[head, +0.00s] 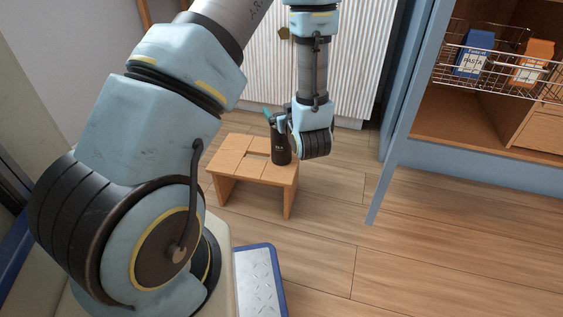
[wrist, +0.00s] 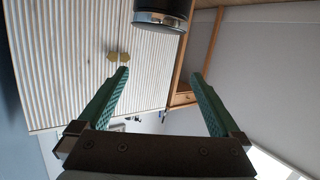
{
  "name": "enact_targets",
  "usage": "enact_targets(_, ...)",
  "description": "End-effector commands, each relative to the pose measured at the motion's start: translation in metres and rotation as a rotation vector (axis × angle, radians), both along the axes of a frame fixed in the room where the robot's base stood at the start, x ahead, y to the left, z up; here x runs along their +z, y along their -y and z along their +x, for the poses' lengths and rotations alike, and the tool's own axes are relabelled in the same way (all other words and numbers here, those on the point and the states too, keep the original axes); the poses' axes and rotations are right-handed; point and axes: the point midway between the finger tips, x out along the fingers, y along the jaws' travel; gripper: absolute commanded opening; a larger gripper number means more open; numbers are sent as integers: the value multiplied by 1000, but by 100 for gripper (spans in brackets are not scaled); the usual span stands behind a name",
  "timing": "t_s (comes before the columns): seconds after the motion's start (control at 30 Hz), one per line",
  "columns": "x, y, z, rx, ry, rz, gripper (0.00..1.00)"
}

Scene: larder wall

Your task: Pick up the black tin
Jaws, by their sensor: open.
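The black tin (head: 281,148) stands upright on a small wooden stool (head: 230,163) in the head view. In the wrist view the tin (wrist: 160,12) is cut off by the top edge, with its shiny rim showing. My gripper (wrist: 160,75) is open, its two green fingers apart with nothing between them. The tin lies outside the gap, toward the top of that picture. In the head view my gripper (head: 275,117) shows only in part, close to the tin's top; whether it touches the tin cannot be told.
A ribbed white cabinet (head: 345,60) stands behind the stool. At the right is a blue-framed larder with a wire basket (head: 500,80) holding a blue pasta pack (head: 475,53) and an orange pack (head: 531,62). The wooden floor (head: 400,260) right of the stool is clear.

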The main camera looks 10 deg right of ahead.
Motion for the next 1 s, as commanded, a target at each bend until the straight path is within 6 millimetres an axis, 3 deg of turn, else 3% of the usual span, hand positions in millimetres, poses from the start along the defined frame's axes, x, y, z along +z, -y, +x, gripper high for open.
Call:
enact_targets(0.03,-33,4,-6,2,38,19,100)
enact_targets(0.23,-62,11,-24,20,169,74,100)
enact_targets(0.43,-67,12,-25,27,219,93,100)
enact_targets(0.7,-66,7,15,30,221,94,100)
enact_targets(1.0,-67,5,40,30,221,92,100)
